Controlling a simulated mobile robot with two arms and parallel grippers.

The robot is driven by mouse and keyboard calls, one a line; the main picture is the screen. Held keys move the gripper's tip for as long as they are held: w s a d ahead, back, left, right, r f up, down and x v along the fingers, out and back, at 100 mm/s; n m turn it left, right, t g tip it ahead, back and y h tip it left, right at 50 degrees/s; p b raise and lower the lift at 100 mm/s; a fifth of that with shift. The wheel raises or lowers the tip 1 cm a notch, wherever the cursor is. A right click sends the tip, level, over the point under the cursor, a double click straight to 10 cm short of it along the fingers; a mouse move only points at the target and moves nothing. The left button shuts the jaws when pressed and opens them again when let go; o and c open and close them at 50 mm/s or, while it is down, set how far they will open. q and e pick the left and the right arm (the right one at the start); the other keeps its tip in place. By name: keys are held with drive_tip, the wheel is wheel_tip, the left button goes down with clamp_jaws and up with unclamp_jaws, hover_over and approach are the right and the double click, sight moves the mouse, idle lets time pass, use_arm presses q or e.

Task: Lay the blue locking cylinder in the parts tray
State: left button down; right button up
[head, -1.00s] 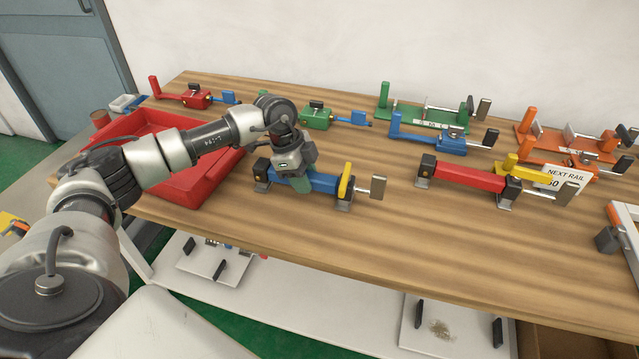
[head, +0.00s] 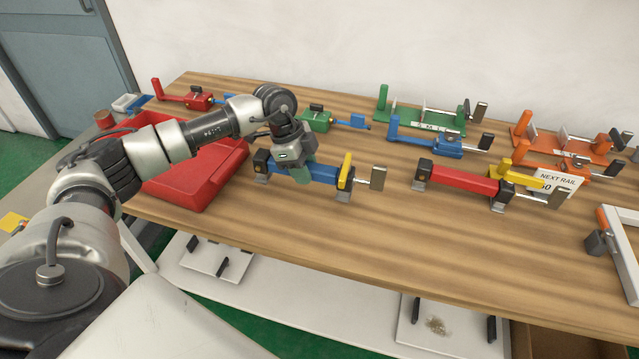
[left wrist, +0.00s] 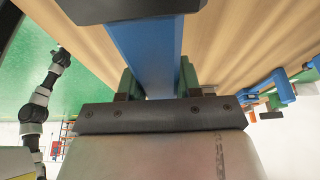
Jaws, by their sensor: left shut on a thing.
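The blue locking cylinder (head: 322,175) has a blue body, dark end blocks and a yellow lever. It is level, near the table's front edge, and seems slightly above the wood, though the gap is hard to judge. My left gripper (head: 300,173) comes down from above and is shut on its blue body, nearer the left end. In the left wrist view the blue body (left wrist: 150,55) runs between the green fingers. The red parts tray (head: 172,192) is to the left, partly hidden behind my left arm. My right gripper is out of view.
A red cylinder (head: 462,179) lies to the right, beside a NEXT RAIL sign (head: 555,181). Green (head: 316,121), blue (head: 430,145) and orange (head: 565,140) fixtures stand behind. Bare wood lies along the front edge. A lower shelf shows beneath the table.

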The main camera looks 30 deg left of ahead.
use_arm(q)
drive_tip(key=shift+r+p, duration=3)
drive_tip(key=shift+r, duration=0.6)
